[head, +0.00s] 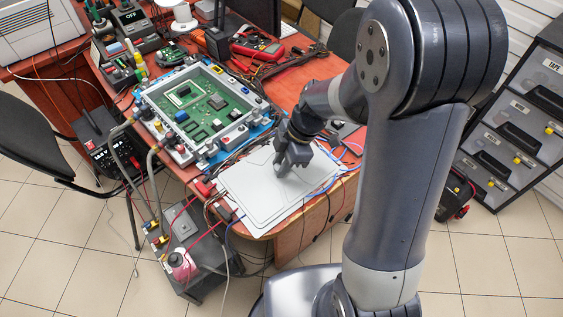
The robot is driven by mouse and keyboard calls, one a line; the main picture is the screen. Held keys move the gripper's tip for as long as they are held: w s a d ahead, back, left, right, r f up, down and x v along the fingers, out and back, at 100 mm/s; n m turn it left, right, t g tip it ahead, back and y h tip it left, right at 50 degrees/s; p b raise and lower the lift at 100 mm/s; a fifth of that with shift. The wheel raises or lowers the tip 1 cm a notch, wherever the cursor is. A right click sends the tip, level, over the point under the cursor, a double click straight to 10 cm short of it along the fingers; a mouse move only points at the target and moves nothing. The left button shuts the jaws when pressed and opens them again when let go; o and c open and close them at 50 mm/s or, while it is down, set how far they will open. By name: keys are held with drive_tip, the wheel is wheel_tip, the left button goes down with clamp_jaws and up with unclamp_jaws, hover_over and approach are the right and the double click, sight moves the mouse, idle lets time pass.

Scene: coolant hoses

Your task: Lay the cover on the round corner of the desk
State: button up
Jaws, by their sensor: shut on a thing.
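The cover is a flat, light grey panel (252,200) at the near end of the red-brown desk (262,229). It lies flat over, or very close above, the round corner; I cannot tell whether it touches the desk top. My gripper (281,168) is above the cover's middle, pointing down, and is shut on it. The fingertips and the exact grip point are small and partly hidden by the gripper body. A thin strip of the desk's rounded edge shows below the cover's near side.
An open grey housing with a green circuit board (196,104) stands just behind the cover. Wires and red clips (204,187) crowd its left side, blue wires (345,163) its right. A grey coolant unit (188,245) with hoses stands on the floor at the left.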

drive_tip(key=o, duration=1)
drive_tip(key=shift+c, duration=0.2)
drive_tip(key=p+v, duration=0.1)
drive_tip(key=v, duration=1.1)
drive_tip(key=shift+r, duration=0.1)
